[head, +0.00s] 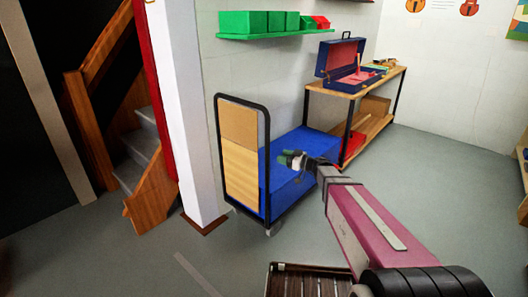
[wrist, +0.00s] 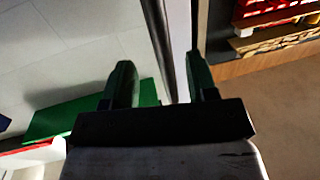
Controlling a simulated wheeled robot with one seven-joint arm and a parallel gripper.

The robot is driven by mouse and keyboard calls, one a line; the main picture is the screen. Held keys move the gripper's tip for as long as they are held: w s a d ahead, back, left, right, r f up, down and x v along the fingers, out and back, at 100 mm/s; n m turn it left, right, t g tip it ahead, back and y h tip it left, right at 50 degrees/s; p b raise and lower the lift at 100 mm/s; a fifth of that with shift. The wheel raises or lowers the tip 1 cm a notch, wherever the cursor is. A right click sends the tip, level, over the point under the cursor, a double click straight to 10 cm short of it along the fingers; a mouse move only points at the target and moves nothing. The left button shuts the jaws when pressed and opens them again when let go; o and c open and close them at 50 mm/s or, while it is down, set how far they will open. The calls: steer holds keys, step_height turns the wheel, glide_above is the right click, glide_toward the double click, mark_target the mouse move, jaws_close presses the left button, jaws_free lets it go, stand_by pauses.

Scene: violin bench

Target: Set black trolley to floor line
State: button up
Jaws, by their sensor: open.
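The black trolley has a black tube frame around a wooden end panel (head: 242,155) and a blue deck (head: 318,143). It stands against the wall in the middle of the head view. A pale line (head: 198,272) runs across the grey floor to the trolley's front left, apart from it. My gripper (head: 287,158) appears in front of the blue deck and hides part of it; its height above the deck is unclear. In the wrist view my two fingers (wrist: 160,78) are spread with nothing clearly held. A dark upright edge shows beyond them; I cannot tell what it is.
A white post (head: 185,110) and wooden stairs (head: 148,195) stand left of the trolley. A workbench (head: 385,85) with an open blue case (head: 343,62) stands behind it. A green shelf (head: 275,35) hangs above. A dark slatted object (head: 310,282) is at the bottom edge. Front-left floor is clear.

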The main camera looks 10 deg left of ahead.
steer(key=x, duration=1.1)
steer(key=shift+d, duration=0.1)
jaws_close()
